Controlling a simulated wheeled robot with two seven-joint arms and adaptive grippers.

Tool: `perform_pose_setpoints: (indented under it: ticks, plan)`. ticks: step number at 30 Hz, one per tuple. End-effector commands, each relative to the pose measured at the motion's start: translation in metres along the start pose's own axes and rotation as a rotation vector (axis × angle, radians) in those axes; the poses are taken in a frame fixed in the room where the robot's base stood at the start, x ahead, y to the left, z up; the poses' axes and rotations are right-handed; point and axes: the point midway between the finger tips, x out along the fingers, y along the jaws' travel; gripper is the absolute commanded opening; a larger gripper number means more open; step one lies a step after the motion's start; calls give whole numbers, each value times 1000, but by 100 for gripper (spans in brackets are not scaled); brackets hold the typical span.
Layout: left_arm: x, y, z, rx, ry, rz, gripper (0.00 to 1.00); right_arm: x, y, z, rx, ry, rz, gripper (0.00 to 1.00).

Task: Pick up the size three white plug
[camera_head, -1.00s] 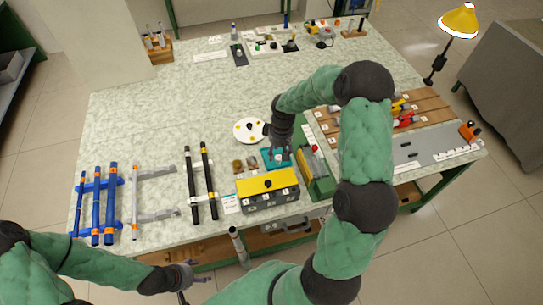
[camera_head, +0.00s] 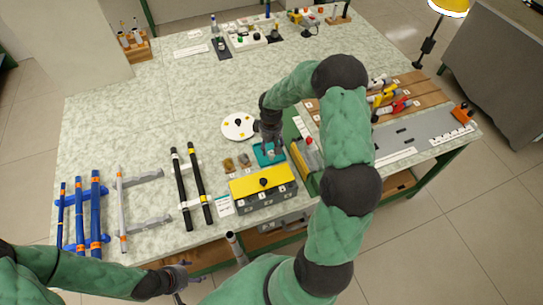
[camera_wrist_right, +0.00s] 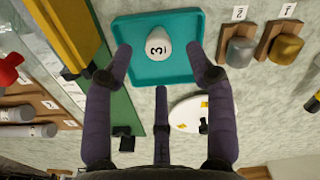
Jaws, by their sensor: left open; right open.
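The white plug marked 3 (camera_wrist_right: 158,42) stands in a teal tray (camera_wrist_right: 178,72) in the right wrist view. My right gripper (camera_wrist_right: 162,65) is open, its fingers spread to either side of the plug, apart from it in the picture. In the head view the teal tray (camera_head: 266,161) shows beneath my right gripper (camera_head: 269,142), and the plug is mostly hidden there. My left gripper (camera_head: 187,277) is open and empty, low in front of the table edge.
Grey plug 2 (camera_wrist_right: 239,52) and brass plug 1 (camera_wrist_right: 286,48) sit on small wooden blocks beside the tray. Blue and black rods lie left.

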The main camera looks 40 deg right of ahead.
Motion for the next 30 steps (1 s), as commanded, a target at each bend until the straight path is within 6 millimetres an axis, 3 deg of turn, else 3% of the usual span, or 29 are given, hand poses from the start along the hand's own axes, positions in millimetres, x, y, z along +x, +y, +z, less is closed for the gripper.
perform_pose_setpoints:
  ticks: [6,14,15,20,30]
  plan:
    - [9,-3,0,0,0,0,70,34,0,2,-1,-3,-2,56]
    - [9,-3,0,0,0,0,70,38,1,2,0,0,-1,56]
    - [9,-3,0,0,0,0,70,38,1,2,0,-1,-1,53]
    - [9,-3,0,0,0,0,70,38,1,2,0,-1,-1,16]
    - [9,-3,0,0,0,0,70,37,1,2,0,-1,-1,15]
